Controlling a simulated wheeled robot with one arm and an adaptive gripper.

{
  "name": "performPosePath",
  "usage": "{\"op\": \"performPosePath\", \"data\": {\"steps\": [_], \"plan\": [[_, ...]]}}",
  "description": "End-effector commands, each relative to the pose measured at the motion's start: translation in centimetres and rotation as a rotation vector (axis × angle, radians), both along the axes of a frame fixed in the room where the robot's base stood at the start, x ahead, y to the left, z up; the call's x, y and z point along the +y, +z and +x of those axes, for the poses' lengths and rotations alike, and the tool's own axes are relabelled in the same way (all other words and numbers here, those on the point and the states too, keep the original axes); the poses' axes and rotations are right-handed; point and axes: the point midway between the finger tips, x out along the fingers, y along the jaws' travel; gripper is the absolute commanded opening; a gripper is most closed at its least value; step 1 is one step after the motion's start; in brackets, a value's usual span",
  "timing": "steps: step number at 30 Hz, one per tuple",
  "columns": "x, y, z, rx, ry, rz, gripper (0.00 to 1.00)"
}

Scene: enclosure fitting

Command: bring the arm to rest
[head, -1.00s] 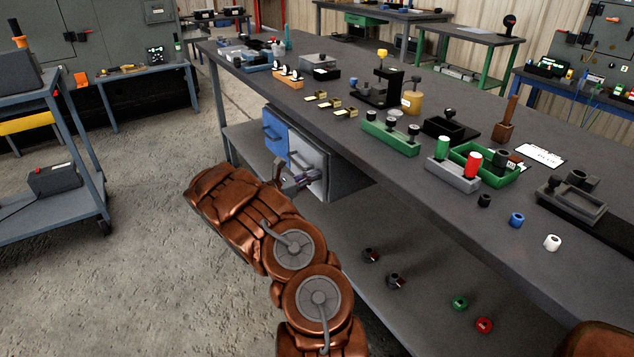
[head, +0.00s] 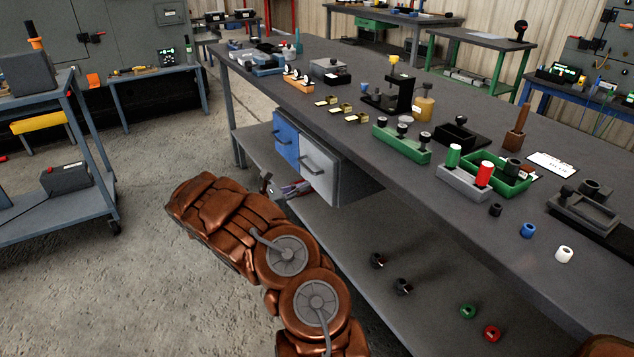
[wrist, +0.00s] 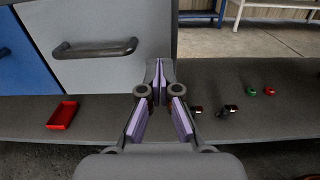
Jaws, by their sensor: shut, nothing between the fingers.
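My arm reaches from the bottom of the head view toward the workbench. My gripper (head: 290,188) is at the front of the bench, just below the grey drawer (head: 319,172). In the wrist view my gripper (wrist: 159,88) is shut and empty, its purple-padded fingers meeting at the tips. The grey drawer front (wrist: 98,50) with its dark handle stands ahead and to the left, apart from the fingers. The blue drawer (head: 286,140) is beside it. Both drawers look closed. Part of my gripper is hidden behind my wrist in the head view.
A red tray (wrist: 62,116) lies on the lower shelf (wrist: 255,120), left of the fingers. The bench top (head: 300,100) carries many parts. Open floor (head: 140,260) is left of my arm.

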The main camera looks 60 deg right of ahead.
Motion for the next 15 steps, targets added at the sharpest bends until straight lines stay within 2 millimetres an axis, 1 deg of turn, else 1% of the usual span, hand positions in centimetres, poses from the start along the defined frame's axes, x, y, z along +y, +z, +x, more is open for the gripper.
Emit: {"op": "performPosePath", "data": {"steps": [1,7,12,15], "plan": [[1.0,0.0,0.5,0.000,0.001,0.000,0.00],[4.0,0.0,1.9,-0.001,0.001,0.002,0.00],[5.6,0.0,2.5,-0.001,-0.002,0.002,0.00],[6.0,0.0,2.7,0.000,-0.003,0.001,0.00]]}}
